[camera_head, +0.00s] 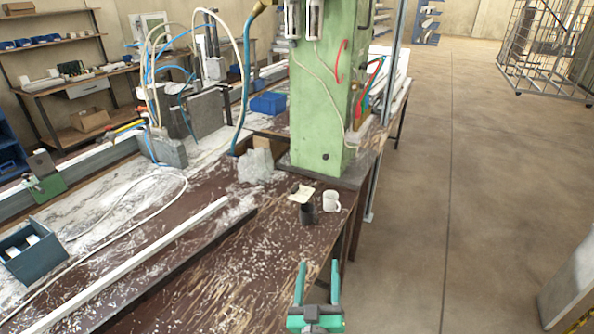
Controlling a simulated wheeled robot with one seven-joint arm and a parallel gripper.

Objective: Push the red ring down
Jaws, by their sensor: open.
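My gripper (318,267) is at the bottom centre, near the front edge of the workbench (225,285). Its two teal fingers are apart, with nothing between them. I cannot make out a clear red ring. A small red part (141,109) shows on the machine at the left, too small to tell its shape. A red curved cable (340,62) is on the green column (318,120), and another red piece (371,88) is at the column's right side. All of these are well beyond my gripper.
A white mug (331,201) and a dark cup (306,214) stand near the bench's right edge, beyond my gripper. A long white profile (140,262) lies along the bench. A blue-grey box (33,255) is at left. Open floor (460,190) lies to the right.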

